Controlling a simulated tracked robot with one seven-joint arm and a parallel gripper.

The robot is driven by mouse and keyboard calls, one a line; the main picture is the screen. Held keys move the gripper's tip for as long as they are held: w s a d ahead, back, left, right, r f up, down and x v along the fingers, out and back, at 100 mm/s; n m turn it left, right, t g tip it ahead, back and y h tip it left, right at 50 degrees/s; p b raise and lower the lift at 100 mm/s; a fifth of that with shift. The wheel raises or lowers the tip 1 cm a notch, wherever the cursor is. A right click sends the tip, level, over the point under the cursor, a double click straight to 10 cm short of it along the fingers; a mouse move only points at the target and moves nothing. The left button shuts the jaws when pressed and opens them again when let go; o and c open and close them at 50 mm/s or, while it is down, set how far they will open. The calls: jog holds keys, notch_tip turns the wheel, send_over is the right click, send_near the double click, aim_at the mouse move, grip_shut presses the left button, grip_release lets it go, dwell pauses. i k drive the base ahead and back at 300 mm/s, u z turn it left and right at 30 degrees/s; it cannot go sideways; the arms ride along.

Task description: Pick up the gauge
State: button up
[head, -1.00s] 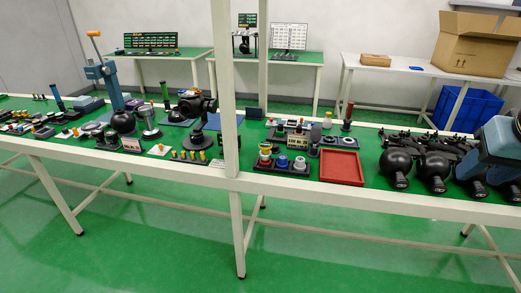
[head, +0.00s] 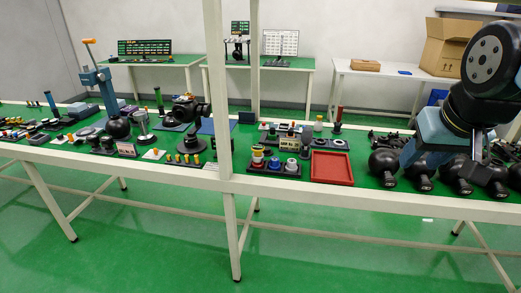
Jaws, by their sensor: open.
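I cannot tell for certain which item is the gauge. A small boxy instrument with a light face (head: 288,141) stands on the green bench, behind a dark holder (head: 275,168) with several round parts. A blue upright stand with an orange handle (head: 97,77) is at the left of the bench. My arm (head: 440,130), blue and black, reaches over the right end of the bench, well to the right of both.
A red tray (head: 332,168) lies right of the holder. Several black ball-shaped gimbal units (head: 384,166) sit below my arm. A white post (head: 218,100) rises at the bench's front edge. A camera on a gimbal (head: 187,110) stands left of it.

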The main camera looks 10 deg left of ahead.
aim_at(257, 156)
jog(key=i, duration=1)
